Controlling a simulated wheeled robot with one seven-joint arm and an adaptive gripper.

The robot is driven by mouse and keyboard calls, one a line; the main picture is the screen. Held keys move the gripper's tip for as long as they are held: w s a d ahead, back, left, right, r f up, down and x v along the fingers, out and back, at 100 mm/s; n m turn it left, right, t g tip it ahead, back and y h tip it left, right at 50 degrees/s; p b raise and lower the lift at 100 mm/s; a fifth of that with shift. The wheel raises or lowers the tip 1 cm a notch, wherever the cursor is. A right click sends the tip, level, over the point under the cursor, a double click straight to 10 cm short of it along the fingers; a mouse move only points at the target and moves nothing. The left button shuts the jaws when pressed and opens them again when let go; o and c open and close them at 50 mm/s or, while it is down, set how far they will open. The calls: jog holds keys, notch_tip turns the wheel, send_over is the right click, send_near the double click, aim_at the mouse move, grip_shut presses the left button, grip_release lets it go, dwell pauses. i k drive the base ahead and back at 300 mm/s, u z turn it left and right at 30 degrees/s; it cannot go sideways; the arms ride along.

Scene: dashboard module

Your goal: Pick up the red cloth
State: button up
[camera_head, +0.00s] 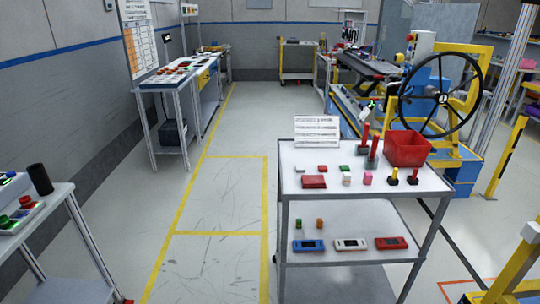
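A small flat red piece (314,182), which looks like the red cloth, lies on the top shelf of a white cart (330,205), near its front left. It is small in view, so I cannot be sure that it is fabric. Small red and green blocks lie just behind it, and a pale block is to its right. My gripper does not show in this view.
The cart top also holds a red bin (407,149), red posts (373,148), a white sign (317,131) and a pink block (368,178). Its lower shelf holds several devices (351,244). A steering-wheel rig (440,90) stands behind. The floor left of the cart is clear.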

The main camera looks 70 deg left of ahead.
aim_at(308, 181)
jog(key=u, duration=1.3)
jog(key=k, duration=0.25)
jog(key=u, duration=2.05)
